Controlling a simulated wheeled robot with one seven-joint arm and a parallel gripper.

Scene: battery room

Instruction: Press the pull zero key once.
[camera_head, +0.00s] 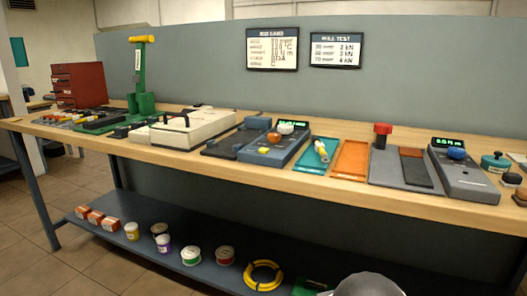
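A grey instrument (468,180) with a lit green display stands on the right part of the bench. A blue domed key (456,153) sits on its top, just below the display. No label naming it the pull zero key can be read. Left of this instrument is a grey plate with a red-topped post (382,134) and a dark strip (416,167). A second, blue-grey instrument (262,148) stands mid-bench, with a display and orange, white and yellow keys. My gripper is not in view. A grey rounded part of mine shows at the bottom edge.
A teal tray (312,165) and an orange tray (349,160) lie between the instruments. A green knobbed object (495,161) and brown knobs stand close right of the blue key. A beige machine (190,128) and green press (140,80) are left. The lower shelf holds spools.

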